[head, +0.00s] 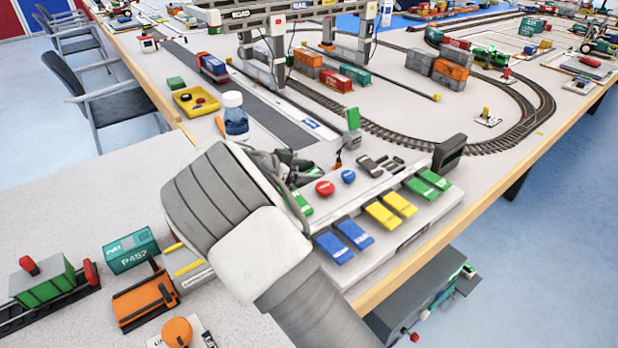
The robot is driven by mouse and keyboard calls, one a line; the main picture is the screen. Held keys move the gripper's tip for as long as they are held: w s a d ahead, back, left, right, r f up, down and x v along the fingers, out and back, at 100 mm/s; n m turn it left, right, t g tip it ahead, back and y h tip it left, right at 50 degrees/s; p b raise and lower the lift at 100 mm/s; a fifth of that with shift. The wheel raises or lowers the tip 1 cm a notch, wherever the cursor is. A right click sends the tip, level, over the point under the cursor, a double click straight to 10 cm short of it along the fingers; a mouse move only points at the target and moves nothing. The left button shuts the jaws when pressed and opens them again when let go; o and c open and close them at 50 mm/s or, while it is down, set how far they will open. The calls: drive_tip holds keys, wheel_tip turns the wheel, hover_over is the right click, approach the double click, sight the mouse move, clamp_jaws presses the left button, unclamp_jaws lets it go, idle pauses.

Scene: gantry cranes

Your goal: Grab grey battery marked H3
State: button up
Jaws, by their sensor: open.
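My arm reaches up from the bottom middle and bends over the white control panel (385,250). My gripper (298,163) is the dark, partly hidden shape beyond the arm's white and grey links, over the panel's back left side. It is open, and I see nothing held in it. I cannot make out a battery marked H3. Small dark grey blocks (371,166) lie behind the panel, right of my gripper, but they are too small to identify or read. My arm hides part of the table and panel.
The panel carries a red button (324,188), a blue button (348,177) and blue, yellow and green paddles. A bottle with a white cap (234,115) stands just behind my arm. A gantry crane (278,45), containers and looped track fill the table beyond. Model wagons sit at lower left.

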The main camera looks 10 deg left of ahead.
drive_tip(key=shift+w+f, duration=0.1)
drive_tip(key=shift+c, duration=0.3)
clamp_jaws()
